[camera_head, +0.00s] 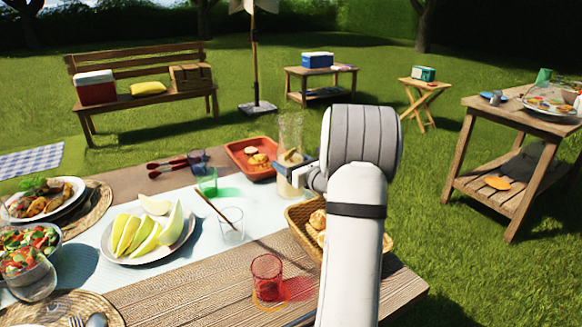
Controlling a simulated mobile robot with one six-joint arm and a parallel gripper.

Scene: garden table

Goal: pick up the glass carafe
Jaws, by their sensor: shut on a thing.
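The glass carafe (289,187) is clear, with a tall see-through neck and pale contents low down. It is upright near the far edge of the table (190,290), just right of the orange tray. My gripper (296,172) reaches it from the right and is shut on its body. My arm and wrist hide part of the gripper. I cannot tell whether the carafe's base touches the table.
Close by are an orange tray (236,148) with pastries, a green glass (207,184), a clear glass (231,234) with a stick, a bread basket (300,209) and a red glass (266,285). A plate of melon (165,248) stands left. Grass lies beyond.

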